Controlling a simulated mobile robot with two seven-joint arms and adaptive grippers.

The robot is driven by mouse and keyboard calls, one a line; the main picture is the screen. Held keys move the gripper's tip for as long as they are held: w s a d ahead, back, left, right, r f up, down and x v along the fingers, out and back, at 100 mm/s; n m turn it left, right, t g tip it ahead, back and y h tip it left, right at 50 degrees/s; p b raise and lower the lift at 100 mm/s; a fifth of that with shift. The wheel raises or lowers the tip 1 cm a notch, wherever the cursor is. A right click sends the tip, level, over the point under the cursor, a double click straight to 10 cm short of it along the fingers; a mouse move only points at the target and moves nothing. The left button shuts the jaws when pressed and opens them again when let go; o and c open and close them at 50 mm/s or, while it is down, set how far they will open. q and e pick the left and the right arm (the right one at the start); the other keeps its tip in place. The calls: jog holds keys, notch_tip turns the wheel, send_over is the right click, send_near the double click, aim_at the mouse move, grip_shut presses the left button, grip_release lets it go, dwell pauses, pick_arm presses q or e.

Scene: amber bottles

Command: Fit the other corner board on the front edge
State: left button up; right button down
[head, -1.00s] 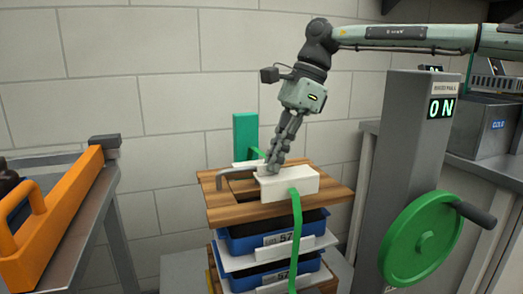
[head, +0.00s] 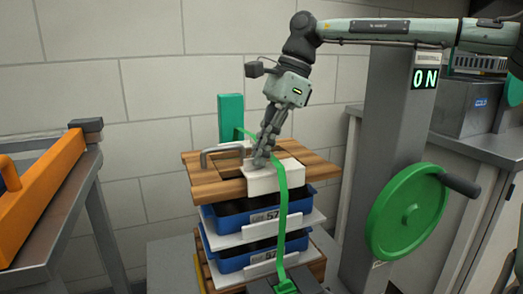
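A white corner board (head: 289,175) lies at the front edge of the slatted wooden top board (head: 208,188), with its front face turned down over that edge. A green strap (head: 281,200) runs over it and down the front of the stack. My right gripper (head: 261,163) comes down from above. Its fingers are together at the board's back side, left of the strap, and appear shut on it; the fingertips are partly hidden. Another white corner board (head: 244,146) shows at the back edge, partly behind a grey handle (head: 222,153). My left gripper is not in view.
Blue crates (head: 226,222) with white sheets between them stand under the wooden board. A green buckle (head: 286,285) is low in front. A green post (head: 231,117) stands behind. An orange-railed bench (head: 45,190) is left; a green handwheel (head: 405,211) on a grey column is right.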

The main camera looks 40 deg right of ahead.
jog(key=shift+f+b, duration=0.6)
jog(key=shift+f, duration=0.3)
dwell(0.5)
jog(key=c, duration=1.6)
grip_release()
jog(key=shift+c, duration=0.2)
jog(key=shift+r, duration=0.1)
jog(key=shift+r+p, duration=2.8)
jog(key=shift+r, duration=0.6)
